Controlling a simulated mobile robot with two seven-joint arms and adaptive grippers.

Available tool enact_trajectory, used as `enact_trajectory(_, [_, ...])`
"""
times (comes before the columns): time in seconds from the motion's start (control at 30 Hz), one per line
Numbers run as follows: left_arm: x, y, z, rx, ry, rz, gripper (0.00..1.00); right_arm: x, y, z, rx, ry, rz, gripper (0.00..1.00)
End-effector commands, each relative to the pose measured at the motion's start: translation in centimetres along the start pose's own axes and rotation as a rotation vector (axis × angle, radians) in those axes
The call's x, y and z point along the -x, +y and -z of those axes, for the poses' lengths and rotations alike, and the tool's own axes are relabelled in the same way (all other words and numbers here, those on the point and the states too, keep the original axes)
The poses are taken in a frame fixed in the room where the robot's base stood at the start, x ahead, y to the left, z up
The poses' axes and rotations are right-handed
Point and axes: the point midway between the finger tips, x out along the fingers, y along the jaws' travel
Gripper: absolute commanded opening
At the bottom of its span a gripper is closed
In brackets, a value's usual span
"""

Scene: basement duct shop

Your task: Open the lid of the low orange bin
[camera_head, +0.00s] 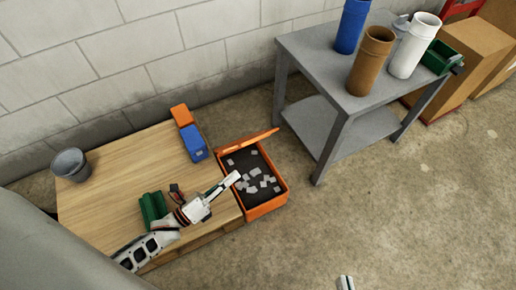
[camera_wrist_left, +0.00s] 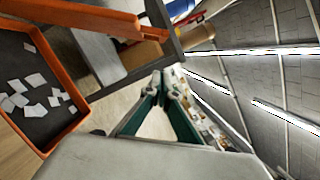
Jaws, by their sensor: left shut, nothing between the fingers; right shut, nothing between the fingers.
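The low orange bin (camera_head: 268,207) sits on the floor against the right side of the wooden platform. Its lid (camera_head: 248,139) is raised at the back edge, and the inside shows several pale scraps on a dark bottom. In the left wrist view the bin (camera_wrist_left: 72,124) is at the left, with the raised lid (camera_wrist_left: 88,17) along the top. My left gripper (camera_head: 235,177) is shut and empty, above the bin's left side; its closed fingers also show in the left wrist view (camera_wrist_left: 166,84). My right gripper (camera_head: 346,282) is shut and empty at the bottom edge, well away from the bin.
The wooden platform (camera_head: 105,195) holds a grey bucket (camera_head: 71,165), blue (camera_head: 193,142) and orange (camera_head: 181,115) bins, and a green object (camera_head: 152,208). A grey table (camera_head: 318,66) with tall cylinders stands behind right of the bin. The concrete floor at right is clear.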

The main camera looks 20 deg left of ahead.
Motion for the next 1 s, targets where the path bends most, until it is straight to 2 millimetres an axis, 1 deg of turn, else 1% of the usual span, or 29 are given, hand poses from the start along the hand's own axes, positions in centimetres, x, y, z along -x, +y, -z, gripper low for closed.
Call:
enact_trajectory(0.03, [0.9,0.8,1.0,0.009,0.009,-0.015,0.00,-0.1,0.0,-0.4,-0.010,-0.005,0.000,0.00])
enact_trajectory(0.1, [0.9,0.9,1.1,0.010,0.009,-0.016,0.00,-0.1,0.0,0.0,-0.013,0.002,0.001,0.00])
enact_trajectory(0.17, [0.5,0.8,1.0,0.009,0.008,-0.014,0.00,-0.1,0.0,0.2,-0.012,0.006,0.001,0.00])
enact_trajectory(0.27, [-0.8,0.6,0.8,0.007,0.005,-0.010,0.00,-0.1,0.0,0.4,-0.009,0.010,0.001,0.00])
enact_trajectory(0.73, [-9.5,0.8,1.0,0.009,0.007,-0.012,0.00,-0.1,-0.2,0.1,-0.024,0.007,0.004,0.00])
enact_trajectory(0.8, [-9.7,0.7,-0.6,0.002,0.007,-0.010,0.00,-0.1,-0.1,0.7,-0.004,0.014,0.001,0.00])
enact_trajectory(0.9, [-10.1,0.7,-1.8,0.003,0.007,-0.009,0.00,0.0,0.4,0.8,0.029,0.010,-0.007,0.00])
enact_trajectory(1.0, [-10.2,0.7,-2.5,0.005,0.006,-0.010,0.00,0.0,0.6,0.9,0.042,0.007,-0.010,0.00])
